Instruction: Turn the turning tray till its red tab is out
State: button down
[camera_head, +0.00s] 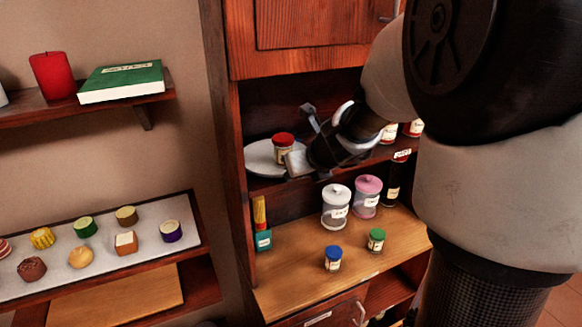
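The turning tray (262,160) is a pale round disc on the cabinet's middle shelf, at the left end. A jar with a red lid (283,148) stands upright on it. My gripper (303,138) reaches in from the right, beside the jar. Its two fingers are spread, one higher and farther back, one lower near the tray's right side. I cannot tell whether the lower finger touches the tray or jar. The tray's right part is hidden behind my gripper and the jar. No red tab shows on the visible rim.
More jars (389,133) stand farther right on the same shelf, partly behind my arm. Below, the counter holds a white canister (336,206), a pink canister (367,195), a dark bottle (394,183) and small jars (333,258). The cabinet's left side wall (240,130) is close to the tray.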

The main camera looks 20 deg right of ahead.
dwell(0.4)
jog(key=c, duration=1.6)
grip_release()
jog(key=shift+c, duration=0.2)
jog(key=shift+r, duration=0.1)
